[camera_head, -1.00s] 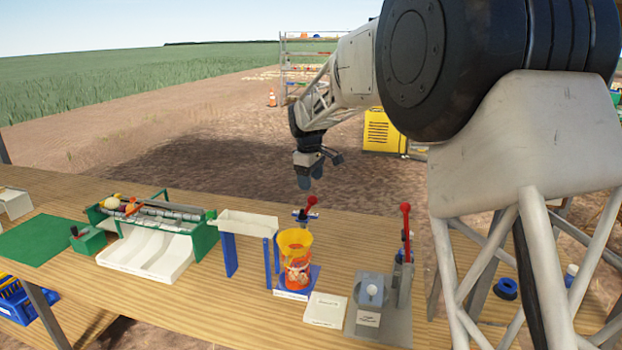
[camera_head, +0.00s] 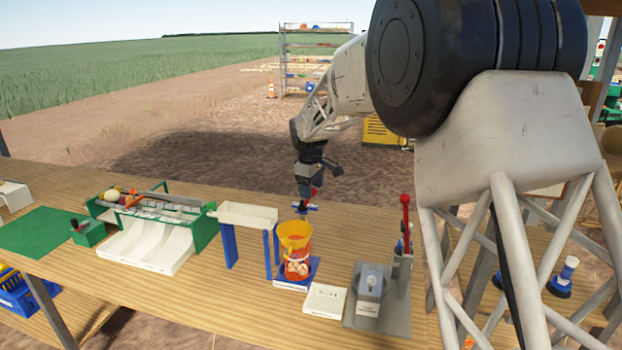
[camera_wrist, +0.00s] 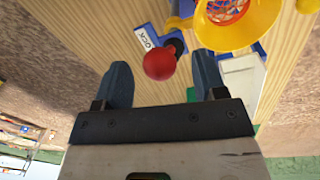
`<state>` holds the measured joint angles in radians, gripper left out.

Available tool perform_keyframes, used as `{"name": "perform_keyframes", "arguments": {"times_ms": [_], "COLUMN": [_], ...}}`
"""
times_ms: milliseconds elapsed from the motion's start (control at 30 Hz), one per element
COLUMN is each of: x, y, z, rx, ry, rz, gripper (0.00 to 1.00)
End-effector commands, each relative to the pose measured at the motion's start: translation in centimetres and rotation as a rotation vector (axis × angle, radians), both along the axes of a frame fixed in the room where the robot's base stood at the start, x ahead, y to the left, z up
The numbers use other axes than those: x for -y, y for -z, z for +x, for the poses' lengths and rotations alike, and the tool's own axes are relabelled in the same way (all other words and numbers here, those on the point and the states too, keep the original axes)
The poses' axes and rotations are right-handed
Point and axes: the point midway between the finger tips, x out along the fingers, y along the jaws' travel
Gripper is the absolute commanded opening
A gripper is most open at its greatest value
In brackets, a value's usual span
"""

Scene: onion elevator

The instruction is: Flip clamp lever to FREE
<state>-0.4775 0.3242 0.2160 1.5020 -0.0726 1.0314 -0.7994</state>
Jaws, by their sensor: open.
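The clamp lever has a round red knob (camera_wrist: 159,65), seen in the wrist view just ahead of and between my fingertips, apart from them as far as I can tell. Beside the knob lies a white label (camera_wrist: 147,37) with partly readable lettering that ends in "OCK". My gripper (camera_wrist: 165,80) is open, with its two blue fingers on either side of the knob. In the head view my gripper (camera_head: 304,200) hangs low over the far side of the bench, behind the orange-yellow bucket, and largely hides the lever.
The yellow-rimmed bucket (camera_head: 295,245) stands on a blue base close to the lever. A white tray on blue legs (camera_head: 247,216) is to its left. A tall red-handled lever (camera_head: 405,215) rises at the right. Bare bench (camera_head: 220,300) lies in front.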

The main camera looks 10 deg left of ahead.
Motion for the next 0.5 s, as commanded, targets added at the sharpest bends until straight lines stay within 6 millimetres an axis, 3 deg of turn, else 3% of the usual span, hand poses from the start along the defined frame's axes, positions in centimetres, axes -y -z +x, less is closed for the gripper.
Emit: {"name": "perform_keyframes", "arguments": {"times_ms": [200, 500], "x": [0.0, 0.0], "y": [1.5, 1.8], "z": [0.1, 0.2], "rx": [0.000, 0.000], "ry": [0.000, 0.000], "rz": [0.000, 0.000], "gripper": [0.65, 0.65]}}
